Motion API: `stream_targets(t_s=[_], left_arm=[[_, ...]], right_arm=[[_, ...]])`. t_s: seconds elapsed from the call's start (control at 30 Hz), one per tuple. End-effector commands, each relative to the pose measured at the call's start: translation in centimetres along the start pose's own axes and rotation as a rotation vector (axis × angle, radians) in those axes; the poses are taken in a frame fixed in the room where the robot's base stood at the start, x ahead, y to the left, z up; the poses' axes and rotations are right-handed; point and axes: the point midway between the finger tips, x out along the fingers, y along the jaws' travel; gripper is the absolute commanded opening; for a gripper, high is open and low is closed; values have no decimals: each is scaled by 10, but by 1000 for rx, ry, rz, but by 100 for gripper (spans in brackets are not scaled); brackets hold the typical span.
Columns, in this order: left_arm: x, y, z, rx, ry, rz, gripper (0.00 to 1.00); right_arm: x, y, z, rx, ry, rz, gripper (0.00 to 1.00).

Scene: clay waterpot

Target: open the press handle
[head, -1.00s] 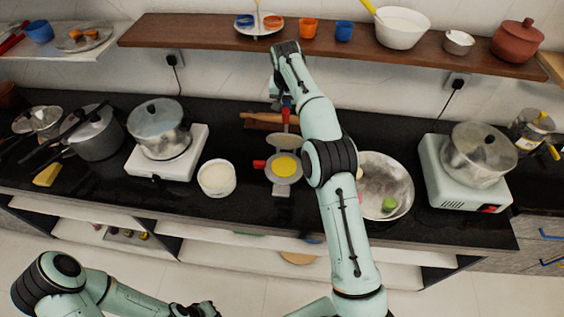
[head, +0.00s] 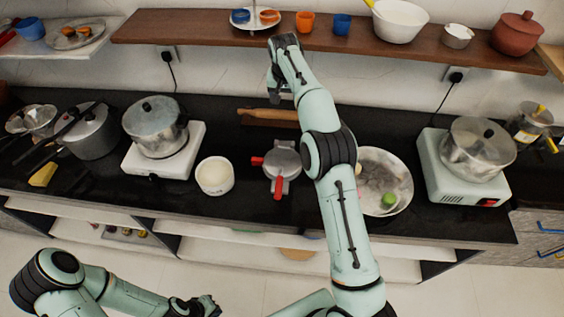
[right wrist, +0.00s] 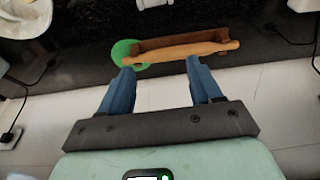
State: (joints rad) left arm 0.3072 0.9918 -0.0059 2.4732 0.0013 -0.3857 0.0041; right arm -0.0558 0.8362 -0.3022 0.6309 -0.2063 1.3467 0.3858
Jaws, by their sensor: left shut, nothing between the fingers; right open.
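The press (head: 283,157) stands on the black counter in the head view, a grey round tool with a red side grip. Its lid lies down over the plate, and its red press handle (head: 280,188) points toward the counter's front edge. The inside of the press is hidden. My right gripper (head: 273,92) is high behind the press, apart from it; in the right wrist view its blue fingers (right wrist: 160,68) are open with nothing held. My left gripper (head: 207,307) is shut and empty at the bottom of the head view, in front of the counter.
The wooden shelf (head: 190,32) runs above the counter.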

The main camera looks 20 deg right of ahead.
Motion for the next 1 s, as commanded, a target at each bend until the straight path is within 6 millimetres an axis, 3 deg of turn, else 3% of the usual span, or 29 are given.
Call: stream_targets(t_s=[0.27,1.0], left_arm=[[0,0,0,0,0,0,0],[0,0,0,0,0,0,0]], right_arm=[[-2,0,0,0,0,0,64],[-59,-1,-1,0,3,0,64]])
